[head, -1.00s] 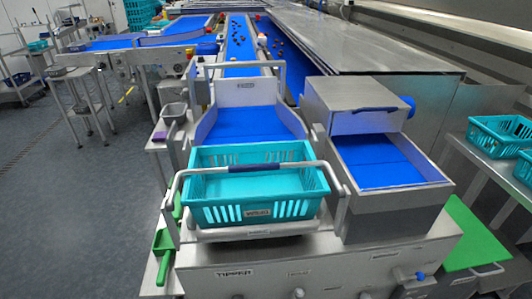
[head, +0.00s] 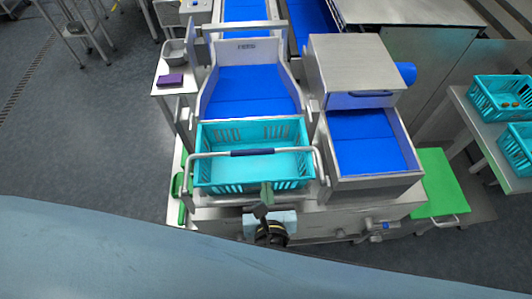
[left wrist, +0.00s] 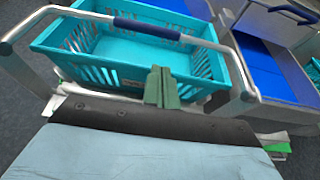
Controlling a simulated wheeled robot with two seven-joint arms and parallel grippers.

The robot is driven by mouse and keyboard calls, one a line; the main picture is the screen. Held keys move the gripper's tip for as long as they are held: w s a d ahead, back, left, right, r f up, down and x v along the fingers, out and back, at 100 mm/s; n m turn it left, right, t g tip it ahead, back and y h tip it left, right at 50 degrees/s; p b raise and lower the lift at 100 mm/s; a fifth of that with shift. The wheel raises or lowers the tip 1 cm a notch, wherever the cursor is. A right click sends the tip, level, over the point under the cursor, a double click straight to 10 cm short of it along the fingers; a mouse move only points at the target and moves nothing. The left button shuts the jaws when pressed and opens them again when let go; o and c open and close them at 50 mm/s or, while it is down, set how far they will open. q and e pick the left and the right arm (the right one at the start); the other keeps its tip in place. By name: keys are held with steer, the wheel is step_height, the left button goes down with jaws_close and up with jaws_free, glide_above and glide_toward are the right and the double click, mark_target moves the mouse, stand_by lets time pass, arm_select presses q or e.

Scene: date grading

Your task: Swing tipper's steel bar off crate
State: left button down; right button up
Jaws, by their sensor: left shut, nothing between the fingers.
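The tipper's steel bar (head: 213,154) with its dark blue grip sleeve (head: 252,152) lies across the top of the teal crate (head: 203,166). The crate looks empty and sits at the front of the tipper. My left gripper (head: 266,188) is shut and empty at the crate's near side, below the bar and not holding it. In the left wrist view the green fingertips (left wrist: 161,84) are together in front of the crate's near wall (left wrist: 125,78), and the bar (left wrist: 200,40) with its blue sleeve (left wrist: 133,27) passes beyond and above them. My right gripper is not seen.
A blue-lined chute (head: 370,150) stands right of the crate. A green board (head: 440,185) and a table with teal crates (head: 500,112) are further right. A purple block (head: 171,80) lies on a small shelf at left. Grey floor (head: 100,130) is open at left.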

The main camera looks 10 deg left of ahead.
arm_select(q)
steer(key=b+x, duration=0.5)
steer(key=x, duration=0.4)
steer(key=shift+w, duration=0.35)
steer(key=shift+a, duration=0.1)
